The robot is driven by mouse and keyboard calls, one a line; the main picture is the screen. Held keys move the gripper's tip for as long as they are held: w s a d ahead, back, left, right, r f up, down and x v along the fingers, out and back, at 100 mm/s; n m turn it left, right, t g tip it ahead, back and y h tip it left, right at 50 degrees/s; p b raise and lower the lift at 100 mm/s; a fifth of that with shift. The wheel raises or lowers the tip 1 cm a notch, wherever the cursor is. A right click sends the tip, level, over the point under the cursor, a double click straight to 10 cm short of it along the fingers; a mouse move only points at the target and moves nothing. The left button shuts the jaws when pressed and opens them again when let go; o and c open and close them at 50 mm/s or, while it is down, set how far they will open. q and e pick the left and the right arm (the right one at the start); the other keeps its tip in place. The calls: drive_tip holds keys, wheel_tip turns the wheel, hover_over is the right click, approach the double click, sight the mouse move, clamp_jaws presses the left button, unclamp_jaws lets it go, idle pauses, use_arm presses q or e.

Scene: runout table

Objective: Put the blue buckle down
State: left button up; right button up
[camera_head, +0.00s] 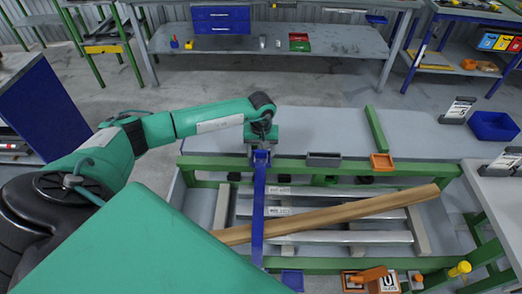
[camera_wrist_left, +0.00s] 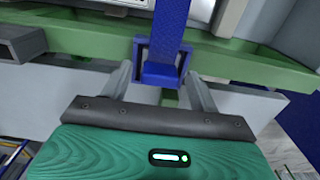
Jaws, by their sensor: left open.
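The blue buckle (camera_wrist_left: 143,60) is a squarish blue frame at the end of a wide blue strap (camera_wrist_left: 173,24). In the head view the strap (camera_head: 259,215) runs over the steel bars and the wooden beam towards the front. My left gripper (camera_head: 262,150) is at the strap's far end, by the green rail. In the wrist view its two grey fingers (camera_wrist_left: 162,85) stand apart, one on each side of the buckle. Whether they touch it is unclear. The buckle itself is mostly hidden under the gripper in the head view. My right gripper is out of view.
A wooden beam (camera_head: 340,214) lies slantwise over steel bars (camera_head: 340,237). A grey tray (camera_head: 323,159) and an orange tray (camera_head: 382,162) sit along the green rail (camera_head: 350,173). A blue bin (camera_head: 493,126) is at right. The grey tabletop (camera_head: 325,125) beyond is mostly clear.

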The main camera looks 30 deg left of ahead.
sight(261, 150)
use_arm(q)
wheel_tip(261, 150, up, 12)
drive_tip(key=b, duration=0.3)
drive_tip(key=shift+f, duration=0.2)
drive_tip(key=shift+f, duration=0.1)
